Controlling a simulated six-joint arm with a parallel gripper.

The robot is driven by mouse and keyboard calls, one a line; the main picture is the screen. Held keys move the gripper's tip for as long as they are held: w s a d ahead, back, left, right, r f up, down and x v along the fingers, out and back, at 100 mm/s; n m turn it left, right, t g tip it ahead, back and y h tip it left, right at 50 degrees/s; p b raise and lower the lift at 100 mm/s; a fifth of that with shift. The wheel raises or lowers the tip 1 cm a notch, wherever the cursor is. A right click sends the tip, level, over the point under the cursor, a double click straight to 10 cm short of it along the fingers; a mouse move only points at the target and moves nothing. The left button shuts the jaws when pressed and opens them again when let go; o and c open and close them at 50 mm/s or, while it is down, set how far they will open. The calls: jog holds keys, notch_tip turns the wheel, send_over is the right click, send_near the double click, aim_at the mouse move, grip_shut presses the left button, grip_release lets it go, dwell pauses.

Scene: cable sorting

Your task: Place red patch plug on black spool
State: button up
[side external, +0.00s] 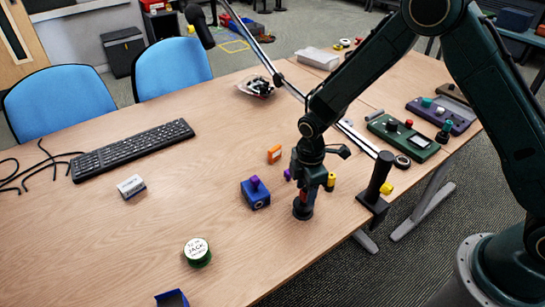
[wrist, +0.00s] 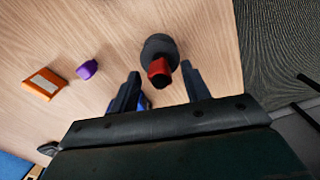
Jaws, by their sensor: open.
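The black spool (side external: 302,211) stands on the wooden table near its right edge, directly under my gripper. In the wrist view the spool (wrist: 158,46) lies just beyond my fingertips. The red patch plug (wrist: 160,72) shows in front of the spool and overlaps its near edge. In the side view the red plug (side external: 305,197) is a small patch of red just above the spool; it seems to rest on top, but the contact is partly hidden by my fingers. My gripper (wrist: 160,71) is open, with one finger on each side of the plug and a visible gap to each.
A blue block (side external: 256,196) with a purple plug stands left of my gripper. An orange block (side external: 274,154), a small purple piece (side external: 287,174) and a yellow plug (side external: 330,181) are close by. A black post (side external: 378,180) stands at the right. A green tape roll (side external: 197,253) lies in front.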

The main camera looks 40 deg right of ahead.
notch_tip(320, 180, up, 12)
jog(key=shift+f, duration=0.2)
dwell(0.4)
dwell(0.5)
jog(key=s+d+r+m+t, duration=0.1)
jog(key=s+d+r+m, duration=0.3)
jog(key=r, duration=0.4)
jog(key=s+d+r+m+t, duration=0.2)
jog(key=s+d+r+m, duration=0.15)
jog(key=s+r, duration=0.4)
jog(key=s+d+r+m+t, duration=0.1)
jog(key=s+r+m, duration=0.1)
jog(key=s, duration=0.4)
jog(key=s+d+r+m+t, duration=0.1)
jog(key=s+d+r+m, duration=0.1)
jog(key=s+m, duration=0.3)
jog(key=shift+s+t, duration=0.3)
jog(key=shift+s, duration=0.95)
jog(key=shift+r+m, duration=0.1)
jog(key=shift+m, duration=0.15)
